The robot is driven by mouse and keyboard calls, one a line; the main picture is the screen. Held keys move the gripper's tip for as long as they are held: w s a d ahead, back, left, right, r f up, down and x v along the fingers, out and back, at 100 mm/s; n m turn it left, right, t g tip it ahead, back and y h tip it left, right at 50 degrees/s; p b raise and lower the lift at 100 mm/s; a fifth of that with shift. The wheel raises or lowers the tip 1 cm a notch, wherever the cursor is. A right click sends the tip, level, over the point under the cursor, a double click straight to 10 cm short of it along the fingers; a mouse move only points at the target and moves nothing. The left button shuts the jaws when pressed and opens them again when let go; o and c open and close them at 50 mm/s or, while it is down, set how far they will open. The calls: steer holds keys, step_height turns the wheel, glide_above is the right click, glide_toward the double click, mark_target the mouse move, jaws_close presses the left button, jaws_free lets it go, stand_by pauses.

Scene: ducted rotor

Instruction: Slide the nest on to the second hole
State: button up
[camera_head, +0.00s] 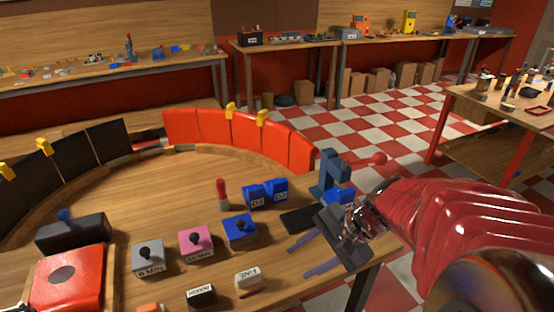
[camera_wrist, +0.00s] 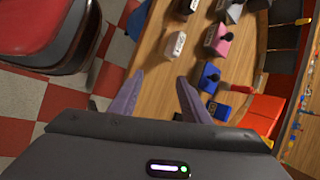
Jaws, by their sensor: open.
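My gripper (camera_head: 300,258) is at the right front edge of the wooden table in the head view. Its two purple fingers point left and stand apart with nothing between them; they also show open in the wrist view (camera_wrist: 160,82). A dark flat plate (camera_head: 297,219) lies at the foot of the press, partly hidden by my gripper. I cannot tell which part is the nest, and no second hole can be made out.
Blue blocks (camera_head: 255,197), a red-topped peg (camera_head: 222,193), and blue (camera_head: 239,229), pink (camera_head: 196,241) and grey (camera_head: 148,258) knobbed blocks stand left of my gripper. A white block (camera_head: 248,280) is nearer. Red panels (camera_head: 240,130) curve along the back. Bare table (camera_head: 130,190) lies mid-left.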

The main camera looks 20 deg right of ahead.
steer(key=d+f+m+t+h, duration=0.1)
steer(key=d+f+m+t, duration=0.2)
steer(key=d+m, duration=0.6)
steer(key=s+d+f+m+t+h, duration=0.1)
steer(key=d+m+t, duration=0.5)
steer(key=d, duration=1.1)
step_height(320, 180, down, 2)
steer(key=m+h, duration=0.1)
steer(key=m, duration=0.2)
steer(key=shift+s+d+f+h, duration=0.15)
steer(key=shift+s+d+h, duration=0.05)
steer(key=shift+s+h, duration=0.1)
steer(key=x, duration=1.4)
steer(key=shift+a, duration=0.1)
steer(key=shift+c, duration=0.5)
jaws_close()
